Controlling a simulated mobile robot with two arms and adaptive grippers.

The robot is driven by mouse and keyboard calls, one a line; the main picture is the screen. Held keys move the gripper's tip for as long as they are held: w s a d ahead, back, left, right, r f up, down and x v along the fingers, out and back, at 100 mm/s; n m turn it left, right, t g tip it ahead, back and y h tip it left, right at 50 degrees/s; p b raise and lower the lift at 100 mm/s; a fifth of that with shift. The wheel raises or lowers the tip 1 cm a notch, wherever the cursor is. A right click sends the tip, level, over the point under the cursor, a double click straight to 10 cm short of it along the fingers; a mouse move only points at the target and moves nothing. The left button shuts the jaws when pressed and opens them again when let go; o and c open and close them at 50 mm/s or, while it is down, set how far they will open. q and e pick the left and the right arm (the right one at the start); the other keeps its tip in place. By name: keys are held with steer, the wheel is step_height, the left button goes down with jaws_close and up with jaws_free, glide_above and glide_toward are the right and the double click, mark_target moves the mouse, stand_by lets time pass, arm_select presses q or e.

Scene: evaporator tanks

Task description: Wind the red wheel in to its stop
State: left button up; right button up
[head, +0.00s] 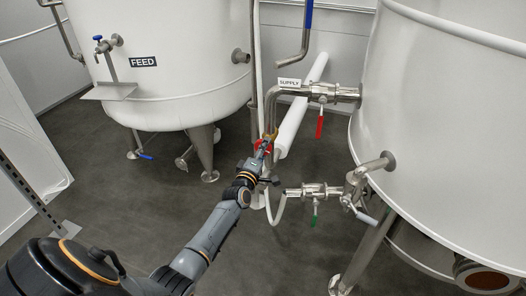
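The red wheel (261,145) is small in the head view, low on the pipework between the two white tanks, beside a brass-coloured fitting (271,136). My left arm reaches in from the lower left, and its gripper (265,151) is at the wheel, covering part of it. The fingers are too small and overlapped to show whether they are open or shut, or whether they touch the rim. My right gripper is not in view.
A red-handled valve (319,126) sits on the SUPPLY pipe (288,91) to the right. A green-handled valve (314,214) is lower right. The FEED tank (180,60) stands left, another tank (450,130) right. The dark floor (110,200) is clear at left.

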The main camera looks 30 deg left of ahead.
arm_select(q)
steer(key=shift+f, duration=0.1)
steer(key=o, duration=1.1)
steer(key=v, duration=1.2)
steer(key=shift+f, duration=0.1)
